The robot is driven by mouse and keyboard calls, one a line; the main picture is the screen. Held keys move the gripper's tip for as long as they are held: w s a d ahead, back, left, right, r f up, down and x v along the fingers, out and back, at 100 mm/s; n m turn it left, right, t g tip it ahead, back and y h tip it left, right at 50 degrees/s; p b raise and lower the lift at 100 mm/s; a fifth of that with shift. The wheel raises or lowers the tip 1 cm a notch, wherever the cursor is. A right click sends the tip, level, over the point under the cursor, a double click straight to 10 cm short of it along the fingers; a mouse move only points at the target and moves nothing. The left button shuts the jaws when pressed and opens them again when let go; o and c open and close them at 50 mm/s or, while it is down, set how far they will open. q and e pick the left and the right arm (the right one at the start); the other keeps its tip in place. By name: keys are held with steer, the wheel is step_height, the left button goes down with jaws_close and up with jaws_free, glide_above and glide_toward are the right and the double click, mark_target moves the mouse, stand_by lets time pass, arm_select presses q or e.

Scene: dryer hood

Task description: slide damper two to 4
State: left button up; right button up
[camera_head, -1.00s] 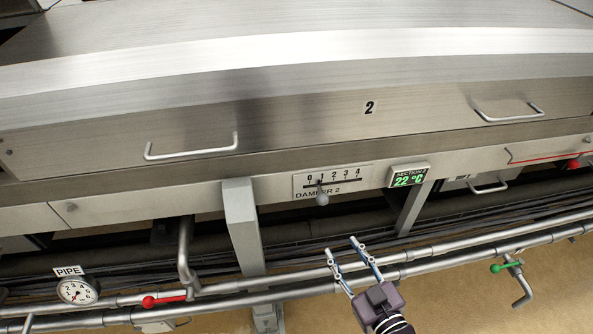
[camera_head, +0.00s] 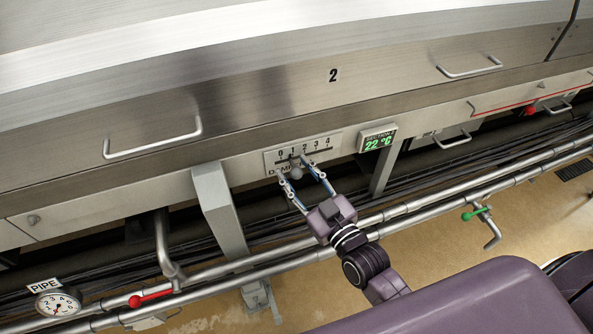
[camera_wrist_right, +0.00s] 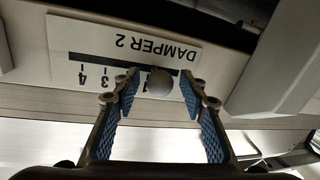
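The damper 2 plate (camera_head: 270,160) is a pale panel with a dark slot and a scale from 0 to 4, on the hood's lower front. Its round grey knob (camera_head: 297,174) stands near the 1 mark. My right gripper (camera_head: 295,169) is open, with one finger on each side of the knob. In the right wrist view the plate (camera_wrist_right: 65,35) appears upside down. There the knob (camera_wrist_right: 160,83) sits between the blue finger pads of the gripper (camera_wrist_right: 160,91), with a small gap on both sides. A finger hides part of the scale. My left gripper is not in view.
A green display (camera_head: 377,141) reading 22 °C is right of the plate. A grey support post (camera_head: 220,210) stands to the left. Pipes (camera_head: 400,212) run below, with a red-handled valve (camera_head: 150,296), a green-handled valve (camera_head: 476,213) and a gauge (camera_head: 58,303).

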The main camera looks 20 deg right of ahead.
steer(key=c, duration=0.7)
jaws_close()
steer(key=d+p, duration=0.1)
steer(key=d, duration=0.8)
steer(key=shift+w+d, duration=0.15)
steer(key=shift+d, duration=0.35)
steer(key=shift+o, duration=1.5)
jaws_free()
steer(key=o, duration=0.4)
steer(key=shift+d, duration=0.15)
